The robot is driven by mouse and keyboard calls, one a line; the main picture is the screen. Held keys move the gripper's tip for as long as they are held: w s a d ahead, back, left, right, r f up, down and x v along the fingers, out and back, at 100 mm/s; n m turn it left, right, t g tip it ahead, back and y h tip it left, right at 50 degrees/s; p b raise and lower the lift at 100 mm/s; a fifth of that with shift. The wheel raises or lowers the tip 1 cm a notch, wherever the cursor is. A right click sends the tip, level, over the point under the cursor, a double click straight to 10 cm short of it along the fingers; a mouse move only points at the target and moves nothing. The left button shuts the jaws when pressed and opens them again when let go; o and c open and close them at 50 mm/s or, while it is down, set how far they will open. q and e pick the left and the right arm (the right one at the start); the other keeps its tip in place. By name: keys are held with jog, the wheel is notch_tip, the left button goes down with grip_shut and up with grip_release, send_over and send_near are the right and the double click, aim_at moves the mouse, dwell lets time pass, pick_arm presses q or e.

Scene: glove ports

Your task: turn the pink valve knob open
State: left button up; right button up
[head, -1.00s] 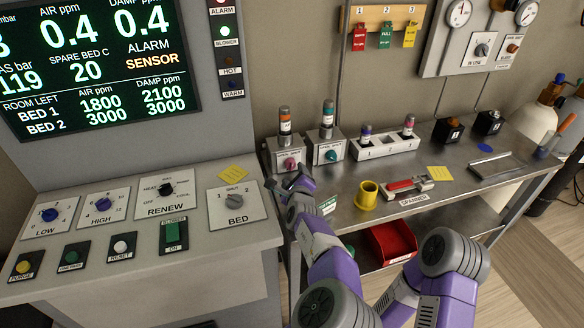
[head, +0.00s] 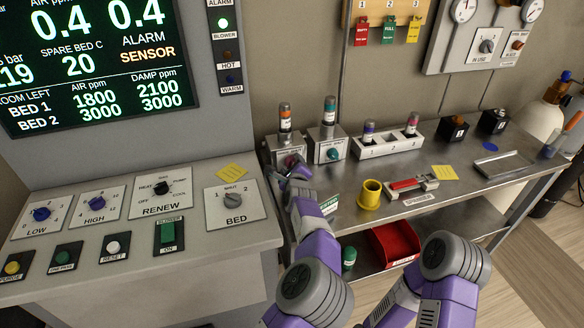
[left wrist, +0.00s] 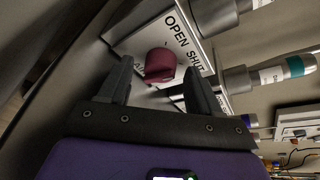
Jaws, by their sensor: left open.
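The pink valve knob (head: 289,160) is on the front of the left metal valve block (head: 273,154) on the steel bench, partly hidden by my gripper in the head view. My left gripper (head: 291,168) is at the knob. In the left wrist view the knob (left wrist: 160,65) shows between the two spread fingers of my left gripper (left wrist: 158,72), with a gap on each side. The plate behind it reads OPEN and SHUT. My right gripper is out of view.
A second valve block with a teal knob (head: 333,153) stands just to the right. The control desk (head: 130,235) is at left.

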pick_arm(q)
jog(key=shift+c, duration=0.5)
jog(key=c, duration=0.9)
jog(key=n+b, duration=0.1)
jog(key=n+t+h+b, duration=0.1)
jog(key=n+b, duration=0.1)
jog(key=shift+a+f, duration=0.2)
jog(key=shift+f, duration=0.1)
jog(key=shift+c, duration=0.2)
jog(key=shift+r+n+t+h+b, duration=0.1)
jog(key=shift+n+t+h+b, duration=0.25)
jog(key=shift+n+b, duration=0.4)
jog(key=shift+r, duration=0.1)
jog(key=o, duration=1)
jog(key=shift+o, duration=0.2)
jog(key=shift+s, duration=0.1)
